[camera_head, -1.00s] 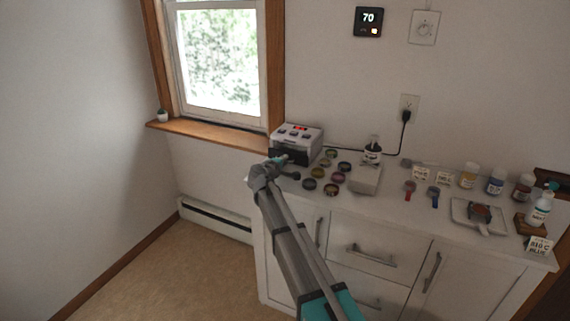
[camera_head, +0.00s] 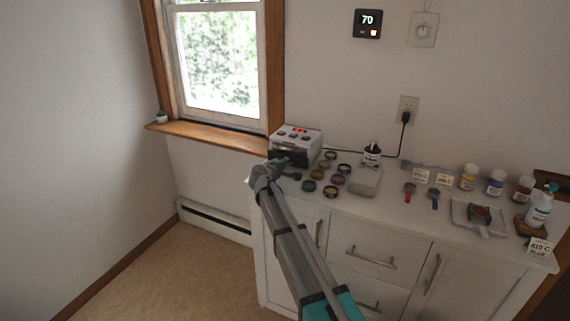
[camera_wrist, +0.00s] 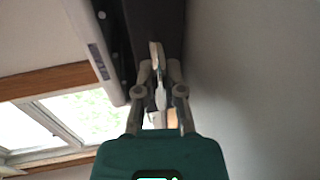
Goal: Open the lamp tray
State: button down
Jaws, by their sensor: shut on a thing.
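The lamp (camera_head: 297,133) is a white box with a red display and several buttons on its sloped top. It stands at the left end of the white cabinet top, by the window. Its dark tray front (camera_head: 293,156) faces my arm. In the wrist view the lamp's pale body (camera_wrist: 95,50) and dark front (camera_wrist: 155,18) fill the top. My gripper (camera_head: 282,162) is at the tray front. In the wrist view its fingers (camera_wrist: 158,82) are closed together on a thin, pale piece at the tray, apparently its handle. The handle is mostly hidden, and how far the tray stands out is unclear.
Several small round pots (camera_head: 331,190) lie close to the right of my gripper. Bottles, swatch cards and a white tray (camera_head: 463,217) fill the right side. Floor at left is free.

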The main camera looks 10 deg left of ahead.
jog(key=v, duration=0.3)
jog(key=f+v, duration=0.1)
jog(key=v, duration=0.3)
jog(key=f+v, duration=0.1)
jog(key=v, duration=0.2)
jog(key=shift+s+a, duration=0.2)
jog(key=shift+s, duration=0.35)
jog(key=c, duration=1)
grip_release()
jog(key=shift+w, duration=0.2)
